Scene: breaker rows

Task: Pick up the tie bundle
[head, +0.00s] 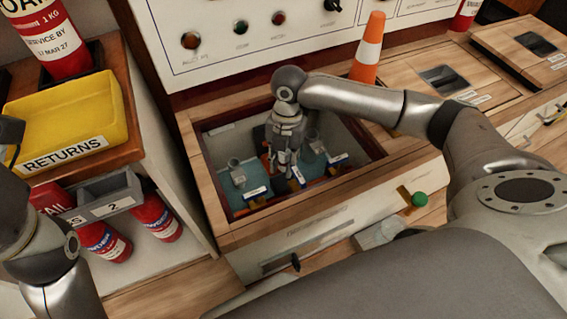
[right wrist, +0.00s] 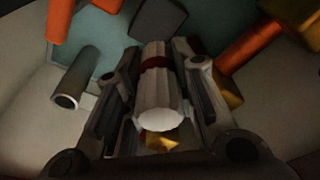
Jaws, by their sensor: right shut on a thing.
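The tie bundle (right wrist: 160,100) is a pale, ribbed bundle with a dark red band, seen in the right wrist view. It lies between the two fingers of my right gripper (right wrist: 157,60), which is shut on it. In the head view my right gripper (head: 284,160) points down inside an open compartment (head: 222,131) in the wooden counter. The bundle cannot be made out clearly there, behind the gripper. My left arm shows at the left edge of the head view, but its gripper is not clear in view.
Grey tubes (right wrist: 75,80), orange pieces (right wrist: 250,45) and labelled blocks (head: 257,193) lie around my right gripper in the compartment. The compartment's wooden rim surrounds my wrist. An orange cone (head: 369,50) stands behind it. A yellow returns tray (head: 70,118) is at left.

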